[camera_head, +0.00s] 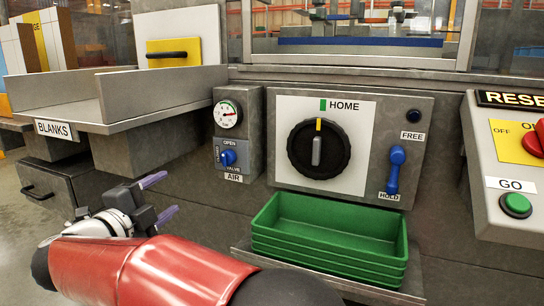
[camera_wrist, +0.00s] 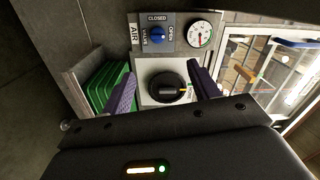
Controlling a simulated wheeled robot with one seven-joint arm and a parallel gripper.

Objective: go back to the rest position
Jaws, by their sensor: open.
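My gripper (camera_head: 161,196) is at the lower left in the head view, with its two purple fingers apart and nothing between them. It stands in front of the machine, left of the panel and clear of it. In the wrist view, the fingers (camera_wrist: 163,90) frame the black dial (camera_wrist: 168,87) from a distance without visible contact. In the head view, the dial (camera_head: 318,148) has its yellow-tipped pointer up, close to the green HOME mark. My red arm runs along the bottom of the head view.
Stacked green trays (camera_head: 325,240) sit on a shelf below the panel. A blue lever (camera_head: 396,170) stands between FREE and HOLD labels. The blue air valve (camera_head: 228,158) and gauge (camera_head: 228,114) are left. The BLANKS chute (camera_head: 150,92) juts out above my gripper. A green GO button (camera_head: 516,204) is right.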

